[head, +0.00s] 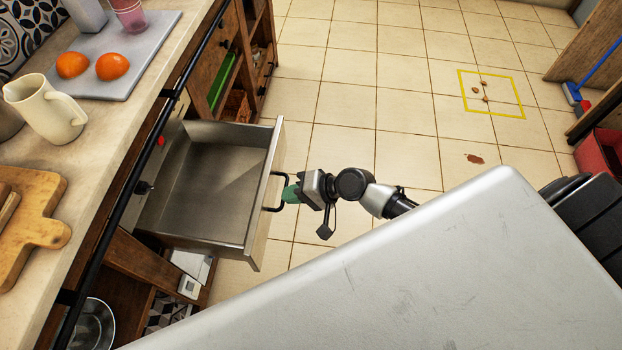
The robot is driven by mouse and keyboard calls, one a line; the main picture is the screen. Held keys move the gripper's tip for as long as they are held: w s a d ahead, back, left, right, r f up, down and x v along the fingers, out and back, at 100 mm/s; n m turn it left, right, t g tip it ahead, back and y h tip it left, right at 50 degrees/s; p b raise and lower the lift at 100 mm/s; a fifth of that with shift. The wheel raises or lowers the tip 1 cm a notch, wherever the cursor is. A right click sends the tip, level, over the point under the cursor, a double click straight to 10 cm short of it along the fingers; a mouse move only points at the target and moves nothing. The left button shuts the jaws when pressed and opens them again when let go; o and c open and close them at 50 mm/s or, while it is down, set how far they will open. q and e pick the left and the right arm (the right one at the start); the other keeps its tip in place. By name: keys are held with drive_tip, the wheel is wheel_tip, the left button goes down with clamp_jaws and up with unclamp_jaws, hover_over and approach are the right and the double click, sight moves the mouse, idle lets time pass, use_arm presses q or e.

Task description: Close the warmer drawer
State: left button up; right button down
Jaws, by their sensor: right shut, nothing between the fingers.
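The warmer drawer (210,190) is a metal drawer pulled out from under the counter, and it is open and empty. Its front panel (264,200) faces right and carries a dark bar handle (280,180). My right gripper (290,193) has green fingertips and is at the handle, on the outer side of the front panel. The fingers are shut with nothing between them. Whether they touch the handle or panel I cannot tell. My left gripper is not in view.
The counter (90,160) on the left holds a pitcher (48,108), two oranges on a grey board (140,75) and a wooden cutting board (30,220). A black rail (120,205) runs along its edge. The tiled floor (350,120) is mostly clear, with a yellow-taped square (515,97).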

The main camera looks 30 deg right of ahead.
sight(266, 194)
drive_tip(key=shift+w+a, duration=0.8)
drive_tip(key=shift+a, duration=0.35)
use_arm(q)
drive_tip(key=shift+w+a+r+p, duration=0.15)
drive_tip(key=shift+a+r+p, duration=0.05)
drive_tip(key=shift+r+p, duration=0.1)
use_arm(e)
drive_tip(key=shift+w+a, duration=0.3)
drive_tip(key=shift+a, duration=0.2)
